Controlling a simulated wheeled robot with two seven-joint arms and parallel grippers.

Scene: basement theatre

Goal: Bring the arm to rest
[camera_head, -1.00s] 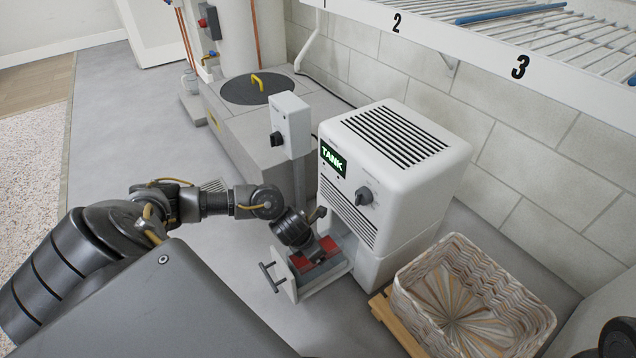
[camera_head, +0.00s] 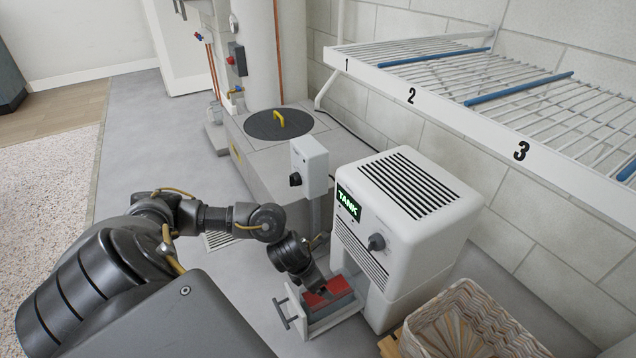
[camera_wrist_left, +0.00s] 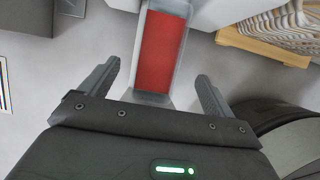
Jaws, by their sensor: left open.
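My left arm comes in from the left in the head view. Its gripper (camera_head: 312,281) is close above the pulled-out drawer (camera_head: 334,320) of the white machine (camera_head: 408,228). A red block-like thing (camera_head: 335,294) lies in the drawer. In the left wrist view, the gripper (camera_wrist_left: 158,88) has its two fingers wide apart with nothing held between them. The red thing (camera_wrist_left: 162,52) shows ahead of them, apart from the fingers. My right gripper is not in view.
A woven basket (camera_head: 470,325) stands on a wooden base right of the machine. A grey switch box (camera_head: 310,167) on a post stands left of it. A numbered wire shelf (camera_head: 500,80) hangs above right. Open floor lies at left.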

